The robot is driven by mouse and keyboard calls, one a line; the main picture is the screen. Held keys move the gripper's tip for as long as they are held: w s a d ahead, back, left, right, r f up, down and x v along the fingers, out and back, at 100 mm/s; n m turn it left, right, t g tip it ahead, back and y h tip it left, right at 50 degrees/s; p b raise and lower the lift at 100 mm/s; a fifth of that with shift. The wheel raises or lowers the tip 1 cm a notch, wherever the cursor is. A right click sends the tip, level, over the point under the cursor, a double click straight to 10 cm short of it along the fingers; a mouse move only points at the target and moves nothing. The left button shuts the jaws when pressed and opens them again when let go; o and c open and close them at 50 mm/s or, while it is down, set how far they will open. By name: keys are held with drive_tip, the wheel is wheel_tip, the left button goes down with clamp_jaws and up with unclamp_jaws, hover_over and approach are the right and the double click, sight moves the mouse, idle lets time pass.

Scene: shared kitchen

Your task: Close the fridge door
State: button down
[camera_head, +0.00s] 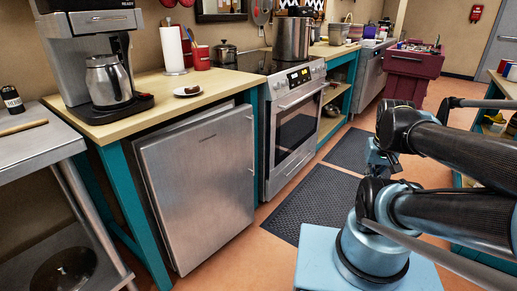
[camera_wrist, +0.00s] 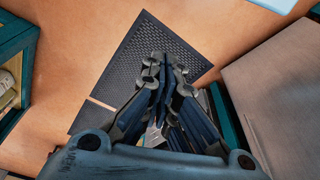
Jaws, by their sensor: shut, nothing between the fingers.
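The fridge (camera_head: 200,185) is a low, stainless-steel unit under the wooden counter, left of the oven. Its door front stands out a little from the counter frame, with a dark gap along its left side and a strip showing above its top edge. I cannot tell how far it is ajar. A grey flat panel at the right of the wrist view (camera_wrist: 285,85) looks like the fridge door. My gripper (camera_wrist: 163,62) is shut and empty, pointing down over the floor, apart from that panel. In the head view my arm is at the right, away from the fridge.
Black floor mats (camera_head: 312,203) lie before the oven (camera_head: 297,125). The counter holds a coffee maker (camera_head: 105,75) and a small plate (camera_head: 188,91). A metal table (camera_head: 35,150) stands at the left. Open floor lies in front of the fridge.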

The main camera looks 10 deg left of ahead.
drive_tip(key=shift+w+d, duration=0.2)
drive_tip(key=shift+d, duration=0.05)
drive_tip(key=w+a+r+n+y, duration=0.1)
drive_tip(key=w+a+r+n, duration=0.15)
drive_tip(key=w+a, duration=0.5)
drive_tip(key=w+a+r+n, duration=0.25)
drive_tip(key=w+a, duration=0.35)
drive_tip(key=w, duration=0.3)
drive_tip(key=w+a+f+n+y, duration=0.15)
drive_tip(key=w+a+f, duration=0.25)
drive_tip(key=a, duration=0.8)
drive_tip(key=w+a+f+n+y, duration=0.1)
drive_tip(key=w+a+f+n, duration=0.25)
drive_tip(key=a, duration=0.85)
drive_tip(key=w+a+f, duration=0.5)
drive_tip(key=a+f, duration=0.2)
drive_tip(key=f, duration=0.3)
drive_tip(key=shift+w+f+t, duration=0.15)
drive_tip(key=shift+w+t, duration=0.15)
drive_tip(key=shift+w, duration=0.05)
